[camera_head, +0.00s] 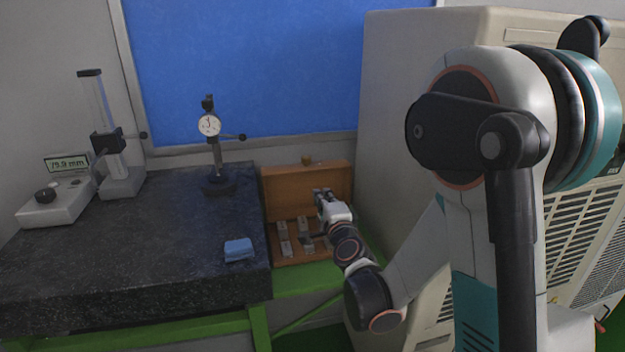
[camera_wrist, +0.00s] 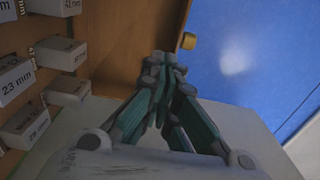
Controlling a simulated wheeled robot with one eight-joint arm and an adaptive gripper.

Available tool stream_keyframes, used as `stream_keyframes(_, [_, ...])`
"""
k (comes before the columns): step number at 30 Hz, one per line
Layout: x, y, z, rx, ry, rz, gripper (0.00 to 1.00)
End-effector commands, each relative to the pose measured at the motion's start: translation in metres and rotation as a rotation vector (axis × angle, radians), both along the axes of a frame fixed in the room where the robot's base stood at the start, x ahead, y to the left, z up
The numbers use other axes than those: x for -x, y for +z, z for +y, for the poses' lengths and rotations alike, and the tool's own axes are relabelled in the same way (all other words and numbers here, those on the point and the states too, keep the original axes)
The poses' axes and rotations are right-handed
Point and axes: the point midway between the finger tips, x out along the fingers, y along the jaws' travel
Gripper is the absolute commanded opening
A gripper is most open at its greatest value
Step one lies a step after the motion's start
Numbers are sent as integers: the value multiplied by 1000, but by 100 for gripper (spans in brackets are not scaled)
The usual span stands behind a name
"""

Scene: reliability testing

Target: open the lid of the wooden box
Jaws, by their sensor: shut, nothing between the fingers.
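The wooden box (camera_head: 272,256) stands on the green bench at the right of the dark stone slab. Its lid (camera_head: 290,188) is raised and stands upright at the back, with a round knob (camera_head: 307,160) on its top edge. Several labelled grey blocks (camera_head: 284,240) lie inside. My gripper (camera_head: 322,192) is in front of the right part of the lid, above the box. In the wrist view my gripper (camera_wrist: 163,62) is shut and empty, with the lid's inner face (camera_wrist: 125,45) behind it and the knob (camera_wrist: 188,41) beyond. I cannot tell whether the fingertips touch the lid.
The stone slab (camera_head: 130,260) fills the left, with a blue cloth (camera_head: 238,250), a dial gauge stand (camera_head: 209,125) and a height gauge with a display (camera_head: 67,163) on it. A large beige cabinet (camera_head: 400,90) stands close on the right. A blue board (camera_head: 290,70) hangs behind.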

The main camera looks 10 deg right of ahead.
Motion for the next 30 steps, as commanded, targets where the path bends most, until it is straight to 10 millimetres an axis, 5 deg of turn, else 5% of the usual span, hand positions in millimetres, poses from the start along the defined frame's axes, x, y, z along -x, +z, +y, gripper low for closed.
stream_keyframes(14, [-92, -3, 1, 3, 0, 1, 0])
stream_keyframes(30, [-127, -1, 1, 2, 0, 2, 0])
